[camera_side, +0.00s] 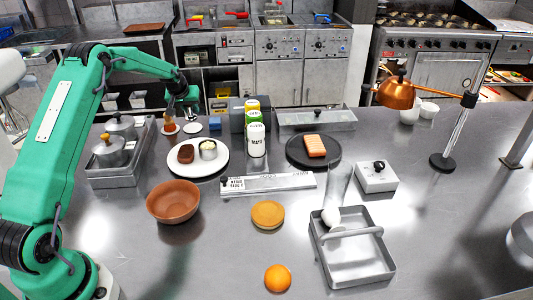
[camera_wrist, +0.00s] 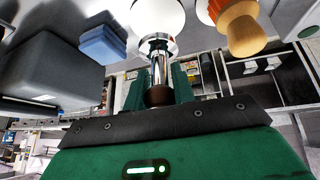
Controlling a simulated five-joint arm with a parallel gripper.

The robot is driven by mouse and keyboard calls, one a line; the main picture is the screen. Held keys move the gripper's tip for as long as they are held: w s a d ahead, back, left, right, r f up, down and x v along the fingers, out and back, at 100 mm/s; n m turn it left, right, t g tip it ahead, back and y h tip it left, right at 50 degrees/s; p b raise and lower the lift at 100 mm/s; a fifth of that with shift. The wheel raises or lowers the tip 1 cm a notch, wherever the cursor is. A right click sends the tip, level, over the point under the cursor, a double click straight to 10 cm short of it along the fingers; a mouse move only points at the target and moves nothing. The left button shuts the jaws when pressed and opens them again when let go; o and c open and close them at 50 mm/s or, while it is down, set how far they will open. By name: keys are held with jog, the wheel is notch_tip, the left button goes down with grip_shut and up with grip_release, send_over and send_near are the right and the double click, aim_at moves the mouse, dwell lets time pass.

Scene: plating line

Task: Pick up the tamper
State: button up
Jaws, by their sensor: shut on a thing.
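The tamper (camera_wrist: 159,68) has a shiny metal shaft and a dark brown knob. In the wrist view it stands between my green fingers, with its metal end towards a white disc (camera_wrist: 158,14). My gripper (camera_wrist: 158,88) is shut on it near the knob. In the side view my gripper (camera_side: 187,97) is at the back left of the counter, above the white disc (camera_side: 192,128). The tamper is too small there to make out clearly. I cannot tell whether it touches the disc.
An orange item with a wooden top (camera_wrist: 240,28) stands close beside the tamper. A blue block (camera_side: 215,123) and a dark grey box (camera_side: 237,119) are to its right. A white plate with food (camera_side: 198,172) and a metal tray with pots (camera_side: 120,178) are nearer the front.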

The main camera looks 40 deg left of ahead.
jog(key=d+r+h, duration=0.1)
jog(key=d+r, duration=0.6)
jog(key=d, duration=0.4)
jog(key=shift+s+d, duration=0.25)
jog(key=shift+d, duration=0.1)
jog(key=shift+s, duration=0.1)
